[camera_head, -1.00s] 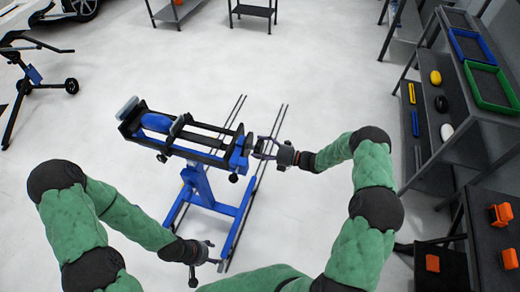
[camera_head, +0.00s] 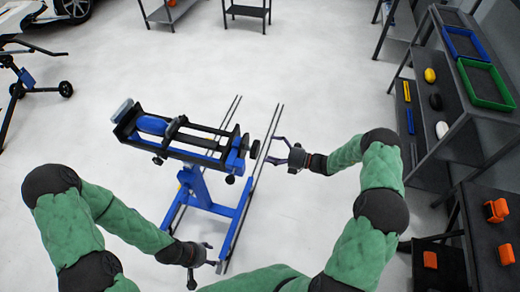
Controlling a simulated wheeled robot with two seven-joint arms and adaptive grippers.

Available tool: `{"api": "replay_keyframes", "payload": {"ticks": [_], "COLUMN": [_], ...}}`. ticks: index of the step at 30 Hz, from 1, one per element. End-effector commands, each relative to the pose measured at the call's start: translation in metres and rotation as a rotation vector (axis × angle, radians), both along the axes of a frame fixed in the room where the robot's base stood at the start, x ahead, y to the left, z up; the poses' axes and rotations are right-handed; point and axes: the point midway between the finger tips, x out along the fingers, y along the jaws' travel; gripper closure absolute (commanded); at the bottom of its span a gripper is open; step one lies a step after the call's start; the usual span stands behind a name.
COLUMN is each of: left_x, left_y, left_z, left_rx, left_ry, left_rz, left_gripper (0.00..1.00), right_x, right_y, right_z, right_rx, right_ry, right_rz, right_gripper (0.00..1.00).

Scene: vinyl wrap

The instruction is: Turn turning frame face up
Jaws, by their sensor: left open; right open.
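The turning frame (camera_head: 182,140) is a black rectangular frame on a blue stand (camera_head: 205,192) in the middle of the floor. A blue rounded piece (camera_head: 153,125) sits at its far left end, and a dark knob shows at its right end. My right gripper (camera_head: 278,151) is open and empty, a short gap to the right of the frame's right end. My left gripper (camera_head: 207,256) is open and empty, low in front of the stand's base and apart from the frame.
A dark shelf unit (camera_head: 455,100) with blue and green trays and small items stands along the right. A dark bench (camera_head: 495,225) with orange objects is at the lower right. A wheeled black stand (camera_head: 25,80) is at the left. Open floor surrounds the frame.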

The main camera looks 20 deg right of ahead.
Motion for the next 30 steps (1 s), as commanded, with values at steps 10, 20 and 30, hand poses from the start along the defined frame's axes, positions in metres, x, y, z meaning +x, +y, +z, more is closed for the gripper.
{"api": "replay_keyframes", "payload": {"ticks": [10,20,30], "left_x": [0.000,0.000,0.000], "left_y": [0.000,0.000,0.000], "left_z": [0.000,0.000,0.000], "left_rx": [0.000,0.000,0.000], "left_ry": [0.000,0.000,0.000], "left_rz": [0.000,0.000,0.000], "left_gripper": [0.40,0.40,0.40], "right_x": [-0.029,-0.035,-0.034], "right_y": [-0.046,-0.053,-0.053], "right_z": [0.001,0.001,0.001], "right_rx": [-0.001,0.000,0.000], "right_ry": [-0.002,-0.002,-0.002], "right_rz": [-0.003,-0.001,-0.001], "right_gripper": [0.00,0.00,0.00]}}
